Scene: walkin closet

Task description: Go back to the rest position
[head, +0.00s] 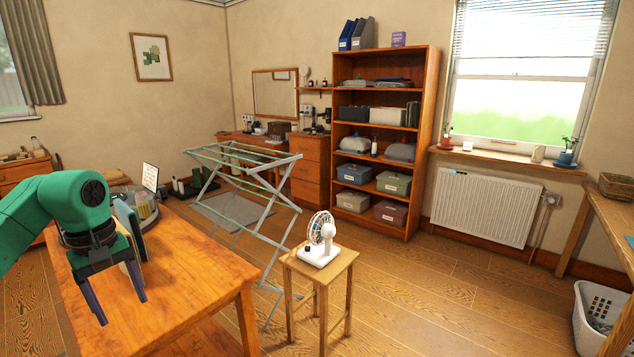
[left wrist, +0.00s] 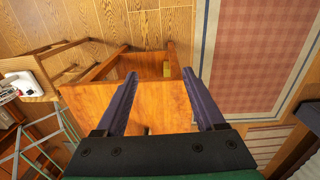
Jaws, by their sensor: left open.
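My left gripper (head: 121,306) comes in from the left on a green arm and hangs over the near left part of the wooden table (head: 185,270). Its two dark fingers are spread apart, with nothing between them. In the left wrist view the open fingers of my left gripper (left wrist: 163,82) point across the table top (left wrist: 150,105), and no object is held. My right gripper does not show in either view.
A green drying rack (head: 245,180) and a stool (head: 318,275) with a white fan (head: 320,245) stand to the right. A patterned rug (left wrist: 265,60) lies beyond the table. Open floor lies front right.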

